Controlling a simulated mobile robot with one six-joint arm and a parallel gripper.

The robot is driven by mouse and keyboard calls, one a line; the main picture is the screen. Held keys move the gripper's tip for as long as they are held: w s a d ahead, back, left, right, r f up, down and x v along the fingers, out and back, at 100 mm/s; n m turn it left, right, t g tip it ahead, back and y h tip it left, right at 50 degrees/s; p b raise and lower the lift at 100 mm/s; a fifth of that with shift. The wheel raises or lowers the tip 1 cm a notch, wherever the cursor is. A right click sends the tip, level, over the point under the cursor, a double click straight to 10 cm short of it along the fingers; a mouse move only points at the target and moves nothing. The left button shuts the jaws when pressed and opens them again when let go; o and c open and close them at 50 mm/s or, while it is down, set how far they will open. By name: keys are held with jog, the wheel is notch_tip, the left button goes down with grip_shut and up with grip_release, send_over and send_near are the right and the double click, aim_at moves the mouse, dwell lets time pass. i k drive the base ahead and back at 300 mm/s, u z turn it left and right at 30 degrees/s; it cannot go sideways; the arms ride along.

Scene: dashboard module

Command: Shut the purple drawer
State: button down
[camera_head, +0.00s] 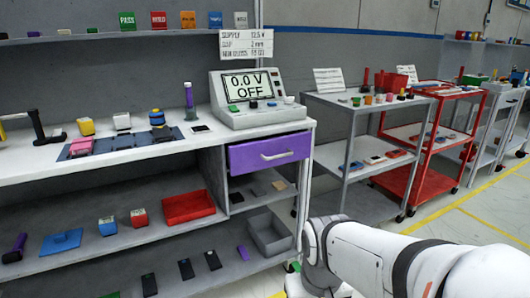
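The purple drawer (268,151) is under the right end of the white workbench, below the power supply box. The drawer's inside is hidden. My white arm reaches in from the lower right, and its near joint is right of and below the drawer, apart from the handle. My gripper's fingers do not show.
The white workbench (35,161) holds a power supply box (222,116) reading "0.0 V OFF". Open shelves below hold a red tray (188,207) and a grey bin (270,235). A grey cart (335,104) and a red cart (425,185) stand to the right. Floor shows at the lower right.

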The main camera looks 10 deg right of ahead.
aim_at(246, 157)
jog(key=z, duration=0.05)
jog(key=i, duration=1)
jog(key=u, duration=0.05)
